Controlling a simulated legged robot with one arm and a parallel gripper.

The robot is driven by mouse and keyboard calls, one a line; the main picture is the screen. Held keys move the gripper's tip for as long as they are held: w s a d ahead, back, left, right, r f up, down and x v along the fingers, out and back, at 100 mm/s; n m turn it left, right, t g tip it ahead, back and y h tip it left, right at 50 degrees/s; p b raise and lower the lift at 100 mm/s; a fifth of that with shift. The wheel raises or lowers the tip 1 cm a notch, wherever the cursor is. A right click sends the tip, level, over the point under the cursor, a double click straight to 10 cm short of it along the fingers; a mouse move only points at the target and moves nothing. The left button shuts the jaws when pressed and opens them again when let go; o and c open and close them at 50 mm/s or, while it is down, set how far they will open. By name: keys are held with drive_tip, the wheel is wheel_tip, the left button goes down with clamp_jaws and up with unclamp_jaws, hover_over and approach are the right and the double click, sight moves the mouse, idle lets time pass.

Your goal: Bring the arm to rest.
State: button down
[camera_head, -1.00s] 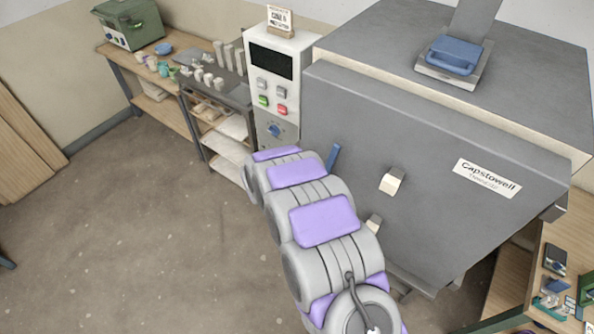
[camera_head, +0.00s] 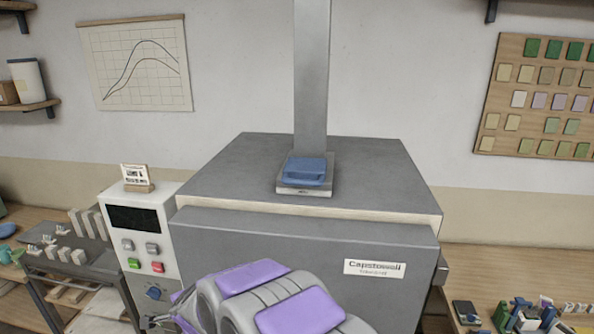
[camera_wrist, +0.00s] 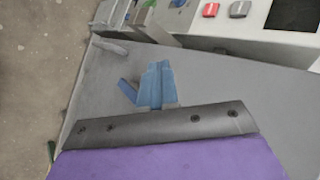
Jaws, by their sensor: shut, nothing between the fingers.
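My gripper (camera_wrist: 157,85) shows in the wrist view as two blue fingers, closed together with nothing between them, ahead of a dark bar with screws. They are in front of the grey kiln face (camera_wrist: 215,80). A blue lever (camera_wrist: 127,91) on the kiln shows just left of the fingers; I cannot tell whether they touch. In the head view my grey and purple arm (camera_head: 265,300) is bent low in front of the kiln (camera_head: 300,235). Its end points left, towards the control panel (camera_head: 140,235), and the fingertips are hard to make out there.
A blue box-like part (camera_head: 304,170) sits on the kiln top below a grey duct (camera_head: 311,75). A cart with white pieces (camera_head: 65,250) stands left of the panel. A bench with small tools (camera_head: 530,315) is at right. Floor (camera_wrist: 40,60) shows at left in the wrist view.

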drive_tip(key=s+d+f+n+g+h+b, duration=0.1)
drive_tip(key=s+d+n+g+h+b, duration=0.2)
drive_tip(key=s+d, duration=1.5)
drive_tip(key=s+d+f+n+g+h+b, duration=0.1)
drive_tip(key=s+d+n+g+h+b, duration=0.2)
drive_tip(key=s+d, duration=1.5)
drive_tip(key=d+n+g+b, duration=0.2)
drive_tip(key=d+n+b, duration=0.2)
drive_tip(key=d, duration=0.3)
drive_tip(key=shift+s+f+g, duration=0.3)
drive_tip(key=shift+g, duration=0.1)
drive_tip(key=shift+w+a, duration=0.15)
